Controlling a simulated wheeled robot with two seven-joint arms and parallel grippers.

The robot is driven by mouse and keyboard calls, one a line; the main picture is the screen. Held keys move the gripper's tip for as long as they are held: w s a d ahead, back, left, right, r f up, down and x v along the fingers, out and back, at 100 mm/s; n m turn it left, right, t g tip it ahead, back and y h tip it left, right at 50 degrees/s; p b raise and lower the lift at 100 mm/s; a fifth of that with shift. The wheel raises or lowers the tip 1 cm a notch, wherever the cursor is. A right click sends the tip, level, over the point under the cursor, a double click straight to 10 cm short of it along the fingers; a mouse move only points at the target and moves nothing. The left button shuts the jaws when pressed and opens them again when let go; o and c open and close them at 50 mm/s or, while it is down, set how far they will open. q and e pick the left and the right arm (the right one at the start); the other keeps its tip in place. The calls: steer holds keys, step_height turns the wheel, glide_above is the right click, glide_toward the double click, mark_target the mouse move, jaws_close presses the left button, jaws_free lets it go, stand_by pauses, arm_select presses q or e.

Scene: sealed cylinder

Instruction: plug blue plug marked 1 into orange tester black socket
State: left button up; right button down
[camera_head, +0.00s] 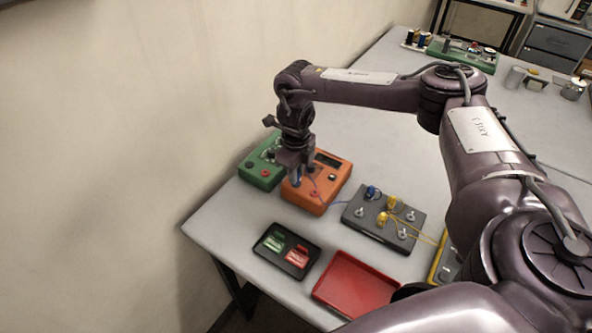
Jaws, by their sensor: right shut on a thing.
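The orange tester (335,187) stands at the table's left side, with a dark display, a knob and a red socket on its top. My right gripper (296,176) points down over its left part, shut on a blue plug (297,182). The plug is mostly hidden by the fingers, and its number cannot be read. A thin blue lead runs from there toward the dark board (362,215). The black socket is hidden, and I cannot tell whether the plug is in it or above it. My left gripper is not in view.
A green tester (258,172) stands close left of the orange one. The dark board carries another blue plug (371,192) and yellow plugs (392,202). A black tray (272,259) with green and red pieces and a red tray (340,290) lie in front.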

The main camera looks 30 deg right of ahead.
steer(key=c, duration=1.2)
jaws_free()
step_height(320, 180, up, 8)
steer(key=shift+f+b, duration=0.15)
steer(key=shift+b, duration=0.15)
